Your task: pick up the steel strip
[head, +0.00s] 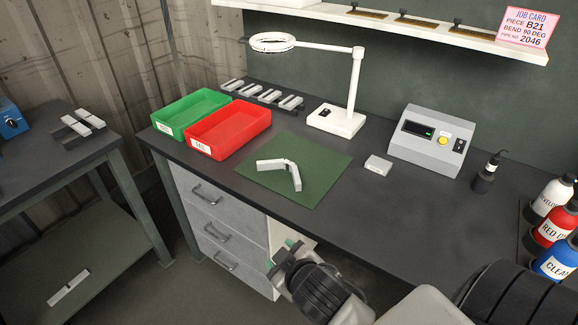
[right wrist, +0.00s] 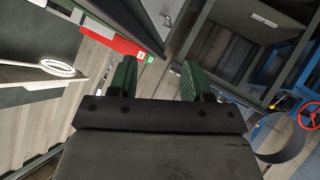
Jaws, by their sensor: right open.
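A flat pale grey strip (head: 68,287) with a small dark mark lies on the lower shelf of the left bench. A pale strip also shows on a dark shelf in the right wrist view (right wrist: 264,20). A bent pale metal piece (head: 284,170) rests on the green mat; I cannot tell which of these is the steel strip. My right gripper (head: 284,252) is in front of the workbench, below its top edge, apart from these pieces. Its green fingers are apart and empty in the right wrist view (right wrist: 158,78). My left gripper is out of view.
On the workbench are a green tray (head: 190,111), a red tray (head: 229,129), a ring lamp (head: 337,120), a grey control box (head: 428,140) and several bottles at right. A drawer unit (head: 215,220) is below. The floor between the benches is clear.

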